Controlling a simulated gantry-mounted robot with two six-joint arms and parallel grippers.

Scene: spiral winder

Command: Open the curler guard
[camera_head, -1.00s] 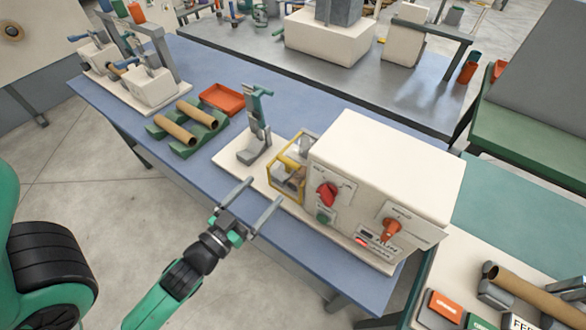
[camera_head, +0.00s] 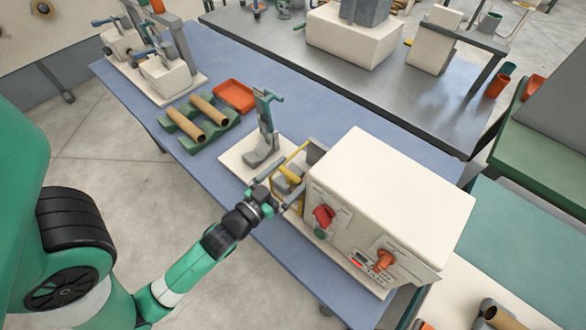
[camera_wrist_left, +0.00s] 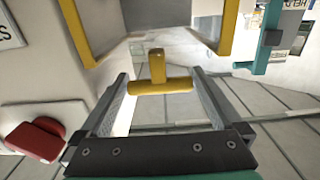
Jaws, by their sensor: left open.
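The curler guard is a yellow frame (camera_head: 295,155) on the left side of the white winder box (camera_head: 400,195). Part of it is hidden behind my left gripper in the head view. My left gripper (camera_head: 288,180) is open in front of the guard. In the left wrist view, yellow guard bars (camera_wrist_left: 228,30) show beyond the fingers. A yellow T-shaped handle (camera_wrist_left: 160,84) appears between the two open fingers (camera_wrist_left: 160,76), with gaps visible beside it. I cannot tell whether the fingers touch it. My right gripper is not in view.
A red knob (camera_head: 323,216) and an orange switch (camera_head: 384,260) stick out of the box front; the red knob also shows close by in the left wrist view (camera_wrist_left: 35,140). A grey-green upright clamp (camera_head: 266,130) stands left of the guard. Cardboard tubes (camera_head: 208,110) lie further left.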

